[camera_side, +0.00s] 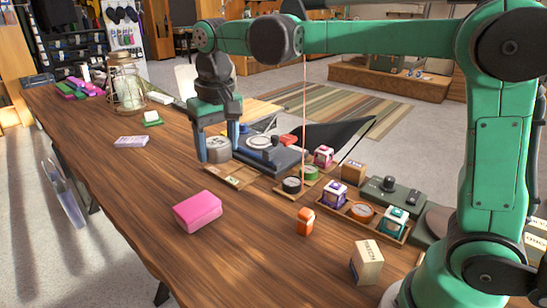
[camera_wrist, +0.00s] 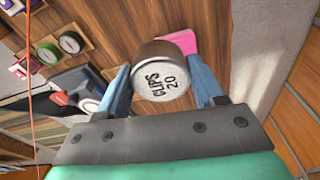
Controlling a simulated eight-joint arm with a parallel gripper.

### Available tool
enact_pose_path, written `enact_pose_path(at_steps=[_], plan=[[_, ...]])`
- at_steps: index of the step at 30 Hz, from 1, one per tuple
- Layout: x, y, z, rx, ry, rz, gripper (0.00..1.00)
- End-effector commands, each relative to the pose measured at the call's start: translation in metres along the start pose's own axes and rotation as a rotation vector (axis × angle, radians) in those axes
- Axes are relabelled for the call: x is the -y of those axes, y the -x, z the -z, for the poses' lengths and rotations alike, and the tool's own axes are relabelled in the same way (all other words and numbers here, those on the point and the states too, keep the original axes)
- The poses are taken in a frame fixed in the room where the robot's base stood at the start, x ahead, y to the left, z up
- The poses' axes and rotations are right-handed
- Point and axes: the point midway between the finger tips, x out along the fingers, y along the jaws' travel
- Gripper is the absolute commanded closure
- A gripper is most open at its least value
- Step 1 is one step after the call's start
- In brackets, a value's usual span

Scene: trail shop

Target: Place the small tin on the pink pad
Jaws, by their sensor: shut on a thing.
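The small tin (camera_wrist: 160,84) is silver and round, and its end facing the wrist camera reads "CLIPS 20". My gripper (camera_wrist: 164,72) is shut on it, with one blue finger on each side. In the side view the tin (camera_side: 217,150) sits low between the fingers of my gripper (camera_side: 218,146), near the far side of the table. I cannot tell whether it touches the surface below. The pink pad (camera_side: 197,211) is a thick block lying on the wooden table, nearer the camera than the tin, with nothing on it. In the wrist view the pad (camera_wrist: 181,41) is partly hidden behind the tin.
Beside my gripper stand a dark blue device (camera_side: 270,152) and small wooden trays with tape rolls and boxes. A lantern (camera_side: 126,88) is at the far left. The table around the pad is clear.

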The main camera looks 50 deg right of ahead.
Motion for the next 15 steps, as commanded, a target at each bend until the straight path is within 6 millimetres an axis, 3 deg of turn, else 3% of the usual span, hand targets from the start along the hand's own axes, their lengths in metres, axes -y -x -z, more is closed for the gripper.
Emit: enact_pose_path(at_steps=[6,15], plan=[[0.015,-0.036,0.048,0.0,0.033,0.005,0.91],[0.023,-0.071,0.074,0.0,0.058,0.008,0.91]])
